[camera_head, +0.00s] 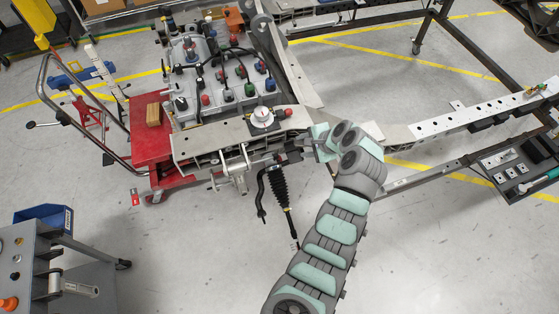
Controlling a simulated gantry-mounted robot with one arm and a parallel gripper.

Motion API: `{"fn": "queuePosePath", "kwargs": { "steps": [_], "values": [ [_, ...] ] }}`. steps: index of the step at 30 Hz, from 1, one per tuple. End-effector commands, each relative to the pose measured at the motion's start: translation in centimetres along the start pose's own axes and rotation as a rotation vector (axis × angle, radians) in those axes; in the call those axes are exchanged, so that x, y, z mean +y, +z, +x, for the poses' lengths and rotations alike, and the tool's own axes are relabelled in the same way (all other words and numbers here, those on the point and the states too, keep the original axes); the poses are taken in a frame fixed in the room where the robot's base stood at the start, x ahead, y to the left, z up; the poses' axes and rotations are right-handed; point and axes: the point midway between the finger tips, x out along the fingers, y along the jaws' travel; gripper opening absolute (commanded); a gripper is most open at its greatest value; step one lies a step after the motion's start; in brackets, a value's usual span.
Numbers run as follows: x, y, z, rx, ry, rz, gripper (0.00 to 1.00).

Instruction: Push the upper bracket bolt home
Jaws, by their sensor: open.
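My arm comes up from the bottom of the view, and my gripper (281,158) points left at the front side of the light metal chassis fixture (215,143). The jaws are small and dark in the picture, and are open with nothing visibly held. A silver bracket (235,168) hangs on the front face of the fixture, left of my gripper. The upper bracket bolt cannot be made out clearly; it is too small or hidden by the gripper and fixture. I cannot tell whether the jaws touch anything.
A black bellows-covered rod (279,188) hangs just below my gripper. A round white-faced part (262,116) sits on top of the fixture. A red cart (150,140) stands left. A grey workbench (60,270) is at lower left. Chassis rails (440,125) extend right. Floor below is clear.

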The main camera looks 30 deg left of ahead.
Motion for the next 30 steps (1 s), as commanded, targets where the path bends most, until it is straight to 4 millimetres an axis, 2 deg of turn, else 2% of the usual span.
{"fn": "queuePosePath", "kwargs": {
  "steps": [4,9,14,21,30],
  "values": [
    [0.5,2.8,-0.3,-0.115,0.069,0.022,0.42],
    [0.5,3.8,0.1,-0.149,0.089,0.029,0.42],
    [0.7,4.2,2.5,-0.146,0.088,0.028,0.42],
    [1.2,4.8,7.0,-0.149,0.090,0.030,0.42],
    [1.2,5.0,9.6,-0.143,0.085,0.027,0.42]
  ]
}}
